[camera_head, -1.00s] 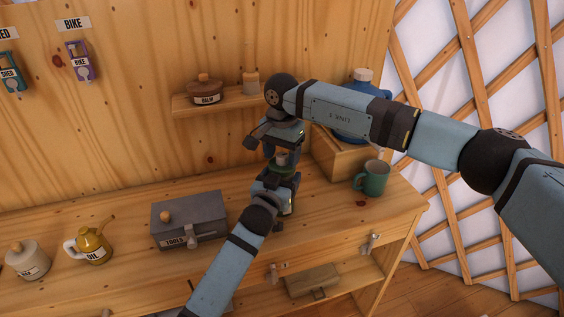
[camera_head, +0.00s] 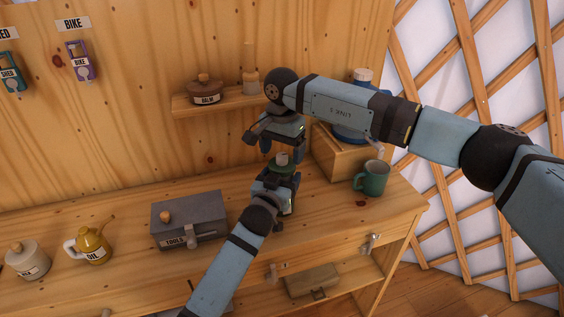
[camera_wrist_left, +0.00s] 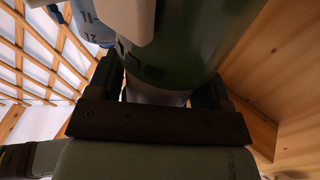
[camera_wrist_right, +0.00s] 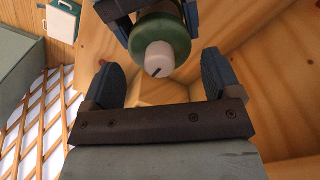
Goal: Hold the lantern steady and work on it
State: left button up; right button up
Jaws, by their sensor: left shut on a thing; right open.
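The lantern (camera_head: 285,169) is a green round thing with a pale knob on top, upright over the bench. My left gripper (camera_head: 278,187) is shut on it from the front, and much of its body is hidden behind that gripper. In the left wrist view the lantern's dark green side (camera_wrist_left: 185,45) fills the space between the fingers. My right gripper (camera_head: 281,149) is open and empty just above the lantern. In the right wrist view the pale knob (camera_wrist_right: 160,58), with a dark slot mark, lies just beyond the open fingers, apart from them.
A green mug (camera_head: 372,179) stands to the right, before a wooden box (camera_head: 338,155) with a blue jug (camera_head: 352,131). A grey tool box (camera_head: 190,219), yellow oil can (camera_head: 94,246) and lidded pot (camera_head: 27,260) stand left. A shelf (camera_head: 222,104) holds a balm pot (camera_head: 205,91).

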jog(key=shift+r, duration=2.45)
